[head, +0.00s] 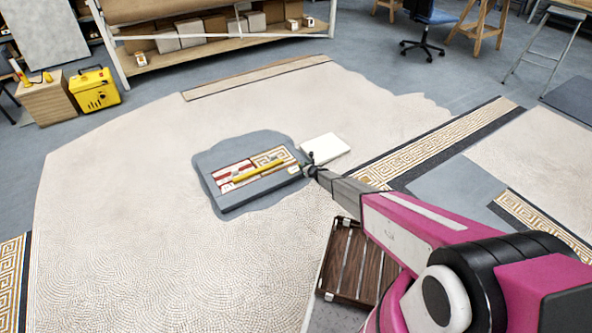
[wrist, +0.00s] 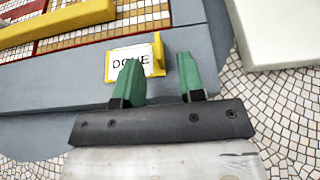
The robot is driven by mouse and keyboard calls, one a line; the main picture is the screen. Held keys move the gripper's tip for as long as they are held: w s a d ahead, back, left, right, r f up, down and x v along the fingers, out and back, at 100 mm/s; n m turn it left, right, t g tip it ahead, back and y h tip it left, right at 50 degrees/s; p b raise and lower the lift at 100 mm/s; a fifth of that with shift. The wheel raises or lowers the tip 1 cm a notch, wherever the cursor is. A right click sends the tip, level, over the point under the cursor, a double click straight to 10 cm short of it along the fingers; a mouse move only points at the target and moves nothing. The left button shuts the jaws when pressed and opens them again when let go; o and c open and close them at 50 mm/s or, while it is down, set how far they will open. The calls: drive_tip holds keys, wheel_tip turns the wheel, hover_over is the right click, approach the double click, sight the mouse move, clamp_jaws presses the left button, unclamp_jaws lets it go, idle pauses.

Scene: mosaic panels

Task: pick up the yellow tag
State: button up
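The yellow tag (wrist: 133,62) has a white face lettered "DONE", partly covered by my left finger, and a yellow upright edge on its right. It stands on the grey slab (wrist: 60,85) in the wrist view. My gripper (wrist: 159,66) is open. Its two green fingers are apart, the left one overlapping the tag's face and the right one to the right of the yellow edge. I cannot tell whether either finger touches it. In the head view my gripper (head: 308,165) is at the right end of the slab, and the tag (head: 294,170) shows small beside it.
A long yellow bar (head: 258,171) lies across the red, white and gold mosaic panel (head: 232,172) on the slab. A white block (head: 325,146) lies on the floor to the right. A brown slatted crate (head: 357,262) stands under my arm. The pale mosaic floor at left is clear.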

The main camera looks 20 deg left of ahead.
sight(295, 168)
drive_tip(key=x, duration=0.5)
drive_tip(key=shift+a+r, duration=0.1)
drive_tip(key=shift+s, duration=0.1)
drive_tip(key=shift+c, duration=0.3)
clamp_jaws()
drive_tip(key=shift+r, duration=0.1)
